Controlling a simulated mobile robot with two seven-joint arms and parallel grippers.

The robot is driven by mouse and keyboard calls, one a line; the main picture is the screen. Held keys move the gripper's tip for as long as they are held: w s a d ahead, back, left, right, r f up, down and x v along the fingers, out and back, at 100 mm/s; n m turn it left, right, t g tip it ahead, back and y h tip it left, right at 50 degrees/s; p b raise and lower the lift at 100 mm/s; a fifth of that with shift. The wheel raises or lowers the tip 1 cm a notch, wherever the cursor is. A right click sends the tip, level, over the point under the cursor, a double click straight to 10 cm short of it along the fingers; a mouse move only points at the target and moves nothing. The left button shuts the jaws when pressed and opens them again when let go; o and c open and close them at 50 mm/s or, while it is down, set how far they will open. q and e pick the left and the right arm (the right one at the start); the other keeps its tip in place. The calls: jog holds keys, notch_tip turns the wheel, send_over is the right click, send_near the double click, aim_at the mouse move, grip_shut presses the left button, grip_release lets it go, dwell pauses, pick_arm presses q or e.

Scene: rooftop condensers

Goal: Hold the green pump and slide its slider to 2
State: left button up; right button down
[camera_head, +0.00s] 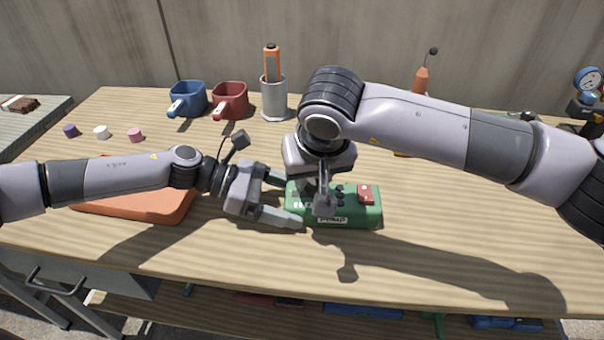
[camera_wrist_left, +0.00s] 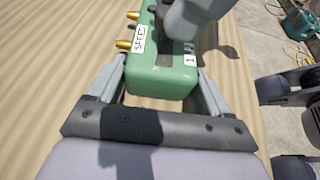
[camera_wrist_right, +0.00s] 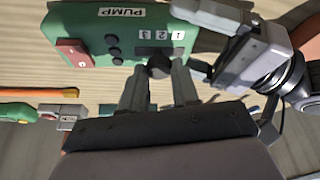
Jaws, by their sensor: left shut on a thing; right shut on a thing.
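The green pump (camera_head: 345,212) is a box lying on the wooden table, with a "PUMP" label, a red switch and several black knobs. My left gripper (camera_head: 288,202) is shut across the pump's left end, one finger on each side, as the left wrist view also shows (camera_wrist_left: 160,85). My right gripper (camera_wrist_right: 158,80) reaches down from above and is shut on the dark slider knob (camera_wrist_right: 158,66). In the right wrist view the knob appears about level with the middle of three number labels, the 2 (camera_wrist_right: 162,35). In the head view my right gripper hides the slider.
An orange tray (camera_head: 150,206) lies left of the pump, under my left arm. Blue (camera_head: 188,100) and red (camera_head: 230,101) mugs and a grey holder (camera_head: 274,100) stand behind. A gauge (camera_head: 588,80) stands at the back right. The table in front of the pump is clear.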

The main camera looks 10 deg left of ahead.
jog(key=c, duration=0.8)
grip_release()
jog(key=v, duration=1.2)
jog(key=shift+d, duration=0.1)
pick_arm(q)
jog(key=o, duration=1.4)
jog(key=shift+o, duration=0.2)
jog(key=shift+a, duration=0.1)
jog(key=shift+v, duration=4.4)
pick_arm(e)
jog(key=shift+r, duration=0.3)
